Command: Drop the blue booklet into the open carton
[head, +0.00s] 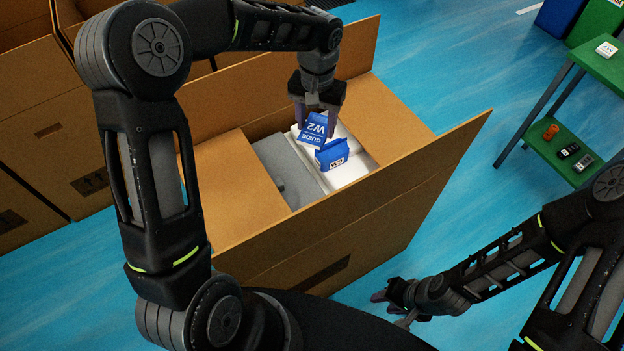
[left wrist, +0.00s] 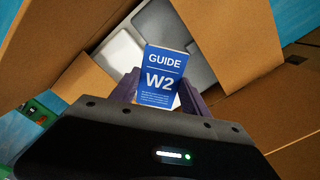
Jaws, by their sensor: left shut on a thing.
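The blue booklet (head: 313,131), marked "GUIDE W2", is held in my left gripper (head: 318,105), over the open carton (head: 255,195). In the left wrist view the booklet (left wrist: 163,75) sits between the purple fingers of my left gripper (left wrist: 165,85), its printed face to the camera. The carton's flaps are spread open. Inside it lie a grey piece (head: 280,165) and a white piece (head: 345,175), with a small blue box (head: 331,154) on the white piece. My right gripper (head: 397,298) is low outside the carton, at its right; its finger gap is unclear.
More brown cartons (head: 35,130) stand at the left and back left. A green shelf table (head: 590,70) at the right holds a small white box (head: 606,48) on top and several small items below. The blue floor between carton and table is clear.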

